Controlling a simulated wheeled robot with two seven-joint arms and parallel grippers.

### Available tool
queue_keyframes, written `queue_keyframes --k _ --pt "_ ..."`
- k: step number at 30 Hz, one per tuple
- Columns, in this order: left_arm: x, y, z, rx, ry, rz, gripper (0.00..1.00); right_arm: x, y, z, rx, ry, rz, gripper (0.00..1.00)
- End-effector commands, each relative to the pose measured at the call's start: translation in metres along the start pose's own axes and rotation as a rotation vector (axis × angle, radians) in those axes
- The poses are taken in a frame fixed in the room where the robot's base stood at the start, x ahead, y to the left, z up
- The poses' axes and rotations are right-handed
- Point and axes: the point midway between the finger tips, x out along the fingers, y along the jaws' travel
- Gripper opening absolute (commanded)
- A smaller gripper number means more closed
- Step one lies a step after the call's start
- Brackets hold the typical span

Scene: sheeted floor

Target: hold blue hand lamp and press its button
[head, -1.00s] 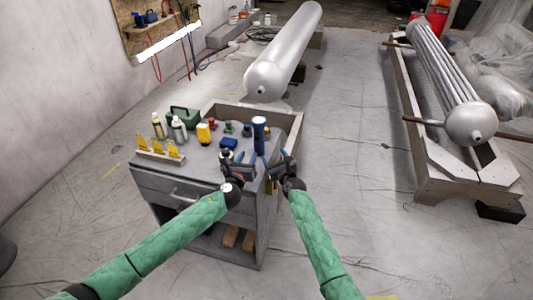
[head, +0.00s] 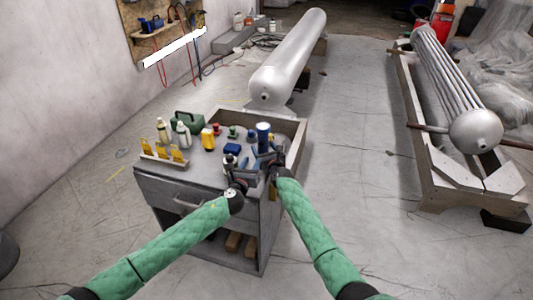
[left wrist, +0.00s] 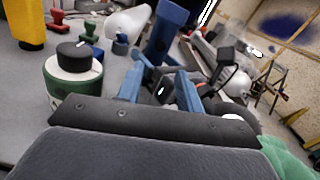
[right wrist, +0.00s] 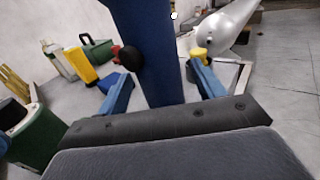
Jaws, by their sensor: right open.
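The blue hand lamp (head: 263,136) stands upright near the right side of the grey cabinet top (head: 200,165). My right gripper (head: 271,160) is open at the lamp's near side. In the right wrist view the blue lamp body (right wrist: 150,75) rises between its spread fingers (right wrist: 162,90), with no clear grip on it. A dark round knob (right wrist: 131,58) shows at the lamp's left edge; I cannot tell if it is the button. My left gripper (head: 246,167) is open, just left of the right one. In the left wrist view the lamp (left wrist: 170,30) is beyond its fingers (left wrist: 160,92).
Also on the cabinet are a yellow object (head: 208,139), a green case (head: 186,122), pale bottles (head: 163,130) and a rack of yellow pieces (head: 164,158). Clear floor (head: 345,180) lies to the right.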

Motion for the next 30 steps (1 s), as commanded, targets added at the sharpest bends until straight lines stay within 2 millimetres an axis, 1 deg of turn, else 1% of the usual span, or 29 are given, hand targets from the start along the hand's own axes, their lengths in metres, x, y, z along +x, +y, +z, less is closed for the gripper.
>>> queue_keyframes --k 5,14,15,20,21,22,23,27,28,30 --pt "0.0000 -0.0001 0.0000 0.000 0.000 0.000 0.36 0.0069 -0.0003 -0.0003 -0.002 0.001 0.000 0.68" --pt "0.0000 0.0000 0.0000 0.000 0.000 0.000 0.36 0.0078 -0.0006 -0.0002 -0.002 0.000 0.000 0.68" --pt "0.0000 0.0000 0.0000 0.000 0.000 0.000 0.36 0.0078 -0.0006 -0.0003 -0.002 0.001 0.000 0.60" --pt "0.0000 0.0000 0.0000 0.000 0.000 0.000 0.36 0.0077 -0.0006 -0.0003 -0.002 0.001 0.000 0.29" --pt "0.0000 -0.0001 0.0000 0.000 0.000 0.000 0.36 0.0077 -0.0006 -0.0003 -0.002 0.001 0.000 0.21" --pt "0.0000 -0.0001 0.0000 0.000 0.000 0.000 0.36 0.0077 -0.0006 -0.0002 -0.002 0.001 0.000 0.16" --pt "0.0000 -0.0001 0.0000 0.000 0.000 0.000 0.32 0.0077 -0.0006 -0.0003 -0.002 0.001 0.000 0.16" --pt "0.0000 -0.0001 0.0000 0.000 0.000 0.000 0.05 0.0077 -0.0005 -0.0003 -0.002 0.001 0.000 0.16" --pt "0.0000 0.0000 0.0000 0.000 0.000 0.000 0.00 0.0077 -0.0005 -0.0003 -0.002 0.001 0.000 0.16" --pt "0.0000 0.0000 0.0000 0.000 0.000 0.000 0.00 0.0077 -0.0005 -0.0003 -0.002 0.001 0.000 0.16"
